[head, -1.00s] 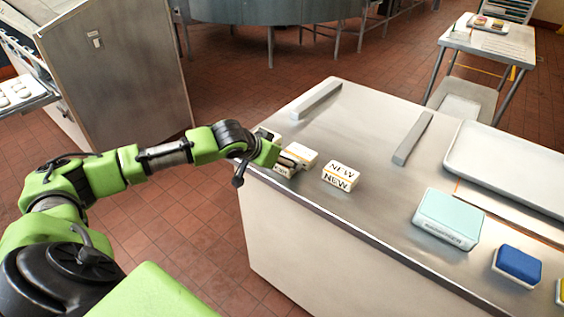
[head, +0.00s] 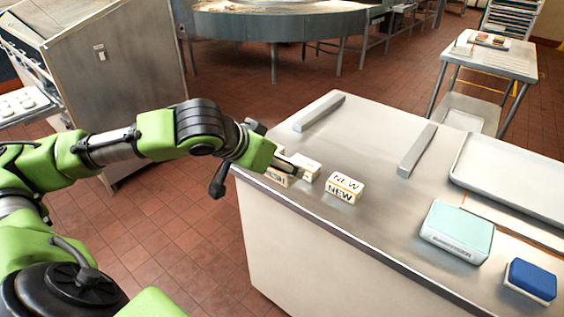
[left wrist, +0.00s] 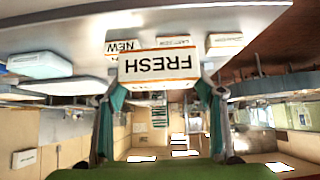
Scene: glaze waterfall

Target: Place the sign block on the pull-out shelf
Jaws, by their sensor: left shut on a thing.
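My left gripper (head: 280,165) is over the near left corner of the steel counter. It is shut on a white sign block (left wrist: 158,67) with an orange border. The block reads FRESH, upside down in the left wrist view, and sits between the two fingers. In the head view the held block (head: 277,178) is partly hidden by the gripper. I cannot tell whether it touches the counter. A NEW block (head: 345,188) and another white block (head: 308,168) stand to its right. The pull-out shelf is not clearly identifiable. My right gripper is not in view.
The counter (head: 380,195) carries two grey bars, a large tray (head: 515,175), a pale green box (head: 458,230) and a blue block (head: 531,279). A steel cabinet (head: 105,85) stands at left, beside a tray of white pieces (head: 25,103). Tiled floor (head: 185,235) lies between cabinet and counter.

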